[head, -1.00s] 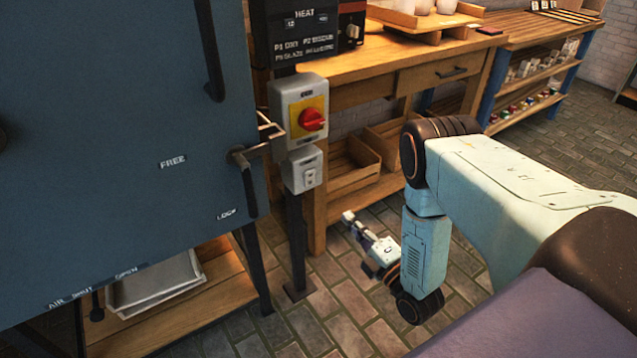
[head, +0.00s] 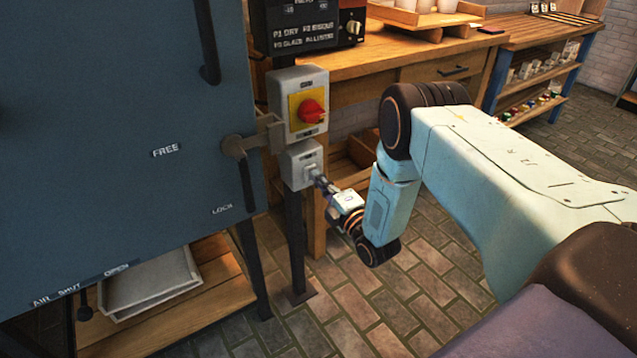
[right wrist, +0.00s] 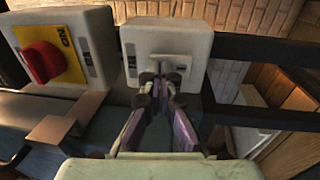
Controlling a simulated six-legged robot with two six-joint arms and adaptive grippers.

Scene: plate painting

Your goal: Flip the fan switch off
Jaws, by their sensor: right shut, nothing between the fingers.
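The fan switch is a small grey box (head: 299,164) on a dark post, below a larger grey box. It also shows in the right wrist view (right wrist: 199,44), with a pale rocker on its face. My right gripper (head: 318,175) is shut and empty, its fingertips at the front of the small box. In the right wrist view the fingertips (right wrist: 158,78) are together just in front of the rocker's lower left part. I cannot tell whether they touch it. The rocker's position is partly hidden by the fingers. My left gripper is not in view.
The larger box with a red rotary knob (head: 312,111) on a yellow plate sits directly above. The blue kiln door (head: 110,130) with its latch handle (head: 240,146) stands close on the left. A wooden workbench (head: 400,70) is behind. The brick floor is clear.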

